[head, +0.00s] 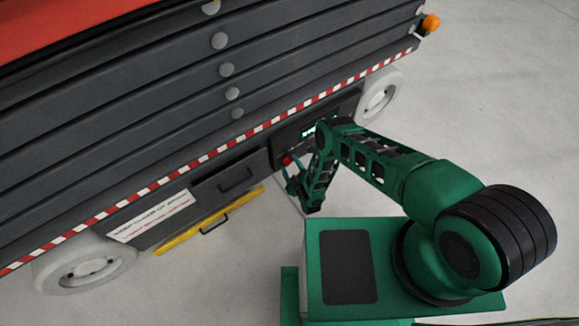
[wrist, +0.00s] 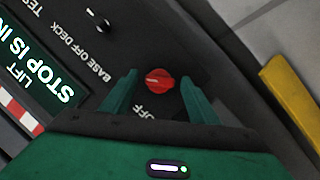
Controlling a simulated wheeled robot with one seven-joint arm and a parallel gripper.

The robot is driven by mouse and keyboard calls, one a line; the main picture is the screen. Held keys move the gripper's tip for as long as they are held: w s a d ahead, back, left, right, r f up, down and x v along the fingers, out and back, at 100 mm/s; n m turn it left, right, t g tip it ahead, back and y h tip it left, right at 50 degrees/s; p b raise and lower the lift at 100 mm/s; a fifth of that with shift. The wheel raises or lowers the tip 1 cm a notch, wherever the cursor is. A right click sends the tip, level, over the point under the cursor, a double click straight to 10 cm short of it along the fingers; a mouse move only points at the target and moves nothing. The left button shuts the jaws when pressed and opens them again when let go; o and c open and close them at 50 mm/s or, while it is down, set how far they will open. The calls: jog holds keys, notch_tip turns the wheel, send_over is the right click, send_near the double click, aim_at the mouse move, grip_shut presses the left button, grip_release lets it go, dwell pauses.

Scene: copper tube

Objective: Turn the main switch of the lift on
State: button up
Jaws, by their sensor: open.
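The main switch (wrist: 159,81) is a round red knob on the lift's dark control panel, in the wrist view's middle. It also shows small in the head view (head: 287,160), by my gripper. My gripper (wrist: 160,90) is open, with one green finger on each side of the knob in the picture. I cannot tell whether the fingers touch it. The lettering "OFF" shows below the knob, partly hidden by my gripper. The lift (head: 130,110) stands at the left and centre of the head view, and its panel is partly hidden by my arm.
A lit green display (wrist: 45,70) and a small black knob (wrist: 98,20) with "BASE OFF DECK" lettering are on the panel. A yellow bar (head: 205,222) runs along the lift's lower edge. White wheels (head: 378,98) stand at its ends. Grey floor is clear at right.

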jog(key=shift+c, duration=0.3)
jog(key=c, duration=1)
jog(key=shift+m+g, duration=0.4)
jog(key=shift+m, duration=0.1)
jog(key=o, duration=1.1)
jog(key=shift+c, duration=0.2)
jog(key=v, duration=1)
jog(key=shift+s+d, duration=0.25)
jog(key=shift+s, duration=0.1)
jog(key=shift+f, duration=0.1)
